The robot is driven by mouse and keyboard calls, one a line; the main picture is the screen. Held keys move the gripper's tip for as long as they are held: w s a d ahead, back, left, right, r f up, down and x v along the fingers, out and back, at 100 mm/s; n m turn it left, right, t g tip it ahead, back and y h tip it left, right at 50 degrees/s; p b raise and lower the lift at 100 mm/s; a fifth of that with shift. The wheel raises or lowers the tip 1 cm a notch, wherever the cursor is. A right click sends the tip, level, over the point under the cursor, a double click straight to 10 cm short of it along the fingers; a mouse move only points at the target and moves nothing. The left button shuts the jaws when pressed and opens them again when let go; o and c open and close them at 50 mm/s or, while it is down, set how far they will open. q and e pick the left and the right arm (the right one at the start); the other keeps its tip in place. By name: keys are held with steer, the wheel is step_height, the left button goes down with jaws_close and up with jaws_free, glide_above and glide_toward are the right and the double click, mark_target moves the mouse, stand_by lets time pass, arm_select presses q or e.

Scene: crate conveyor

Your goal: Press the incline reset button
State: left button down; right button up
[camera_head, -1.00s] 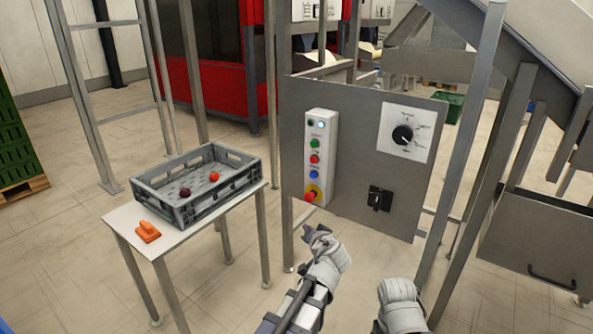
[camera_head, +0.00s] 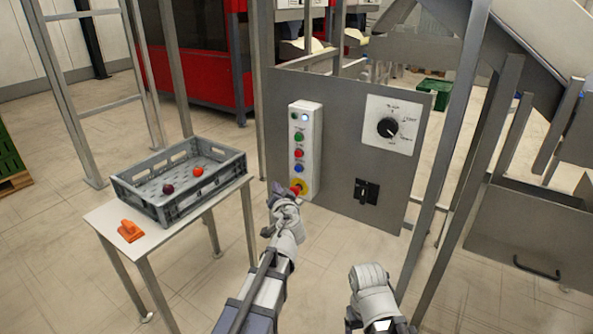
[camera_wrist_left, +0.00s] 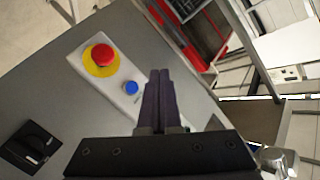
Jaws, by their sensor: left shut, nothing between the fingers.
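A pale control box (camera_head: 305,150) is mounted on a grey panel, with a column of small green, red and blue buttons. The blue button (camera_head: 298,169) sits just above a red mushroom button (camera_head: 296,188) on a yellow ring. Button labels are too small to read. My left gripper (camera_head: 276,188) is shut and empty, in front of the lower left of the box. In the left wrist view its shut fingers (camera_wrist_left: 158,98) lie just right of the blue button (camera_wrist_left: 130,88) and hide the buttons beyond; contact does not show.
The grey panel (camera_head: 343,125) also carries a rotary dial (camera_head: 388,127) and a black switch (camera_head: 366,191). A grey crate (camera_head: 205,192) with two round items and an orange object (camera_head: 131,231) are on the table (camera_head: 170,226) at left. Metal posts stand at right.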

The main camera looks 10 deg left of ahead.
arm_select(q)
steer(key=w+d, duration=0.3)
steer(key=w, duration=0.5)
steer(key=shift+w, duration=0.15)
stand_by(2.0)
steer(key=shift+w+d, duration=0.15)
steer(key=shift+w, duration=0.2)
steer(key=shift+w+d, duration=0.15)
steer(key=shift+w, duration=0.25)
stand_by(0.6)
steer(key=shift+s, duration=0.1)
stand_by(0.4)
steer(key=shift+s+a, duration=0.3)
steer(key=shift+s, duration=0.4)
steer(key=s, duration=0.1)
steer(key=s+a, duration=0.1)
steer(key=s, duration=0.2)
steer(key=shift+s+a, duration=0.35)
